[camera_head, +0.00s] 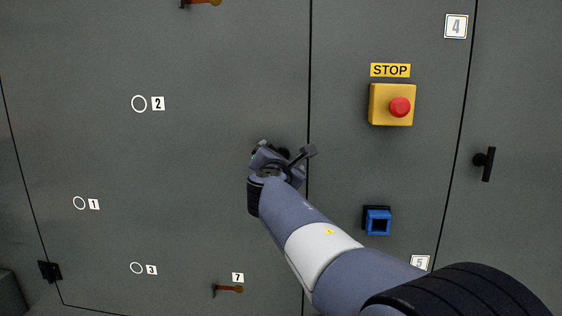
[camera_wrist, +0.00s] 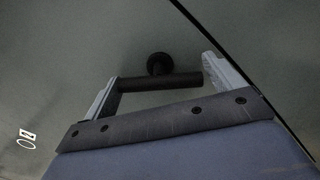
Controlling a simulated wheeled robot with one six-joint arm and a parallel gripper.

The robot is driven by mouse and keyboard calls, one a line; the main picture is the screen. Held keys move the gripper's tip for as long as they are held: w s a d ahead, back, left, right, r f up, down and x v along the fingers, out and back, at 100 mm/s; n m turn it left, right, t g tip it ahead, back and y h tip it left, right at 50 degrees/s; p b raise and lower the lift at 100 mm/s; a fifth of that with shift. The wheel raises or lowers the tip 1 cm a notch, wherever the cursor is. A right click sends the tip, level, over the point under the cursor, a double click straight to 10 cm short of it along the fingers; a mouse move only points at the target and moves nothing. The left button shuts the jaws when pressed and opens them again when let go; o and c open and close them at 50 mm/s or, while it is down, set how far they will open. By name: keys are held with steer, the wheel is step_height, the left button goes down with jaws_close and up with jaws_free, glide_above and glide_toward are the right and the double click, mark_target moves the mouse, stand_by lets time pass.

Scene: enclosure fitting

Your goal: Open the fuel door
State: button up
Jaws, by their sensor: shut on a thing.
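A large grey door panel (camera_head: 200,150) fills the left and middle of the head view, and its edge seam appears closed. No label here names it as the fuel door. A black T-shaped handle (camera_wrist: 160,78) stands out from the panel near that seam. My gripper (camera_head: 285,157) is at the handle, with one finger at each end of the crossbar, shut on it. In the head view the gripper mostly hides the handle. The wrist view shows the bar between both fingers and its round mount behind.
To the right are a yellow box with a red stop button (camera_head: 400,107), a blue square socket (camera_head: 378,221) and another black handle (camera_head: 484,164). A black hinge (camera_head: 49,271) is at lower left.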

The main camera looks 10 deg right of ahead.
steer(key=o, duration=0.7)
steer(key=shift+o, duration=0.2)
steer(key=b+v, duration=0.1)
steer(key=v, duration=0.9)
steer(key=shift+s+b, duration=0.35)
steer(key=shift+s, duration=0.05)
steer(key=shift+w+a+r, duration=0.1)
steer(key=p+x, duration=0.1)
steer(key=x, duration=0.9)
steer(key=shift+w+p, duration=0.35)
steer(key=shift+p, duration=0.05)
steer(key=shift+s, duration=0.15)
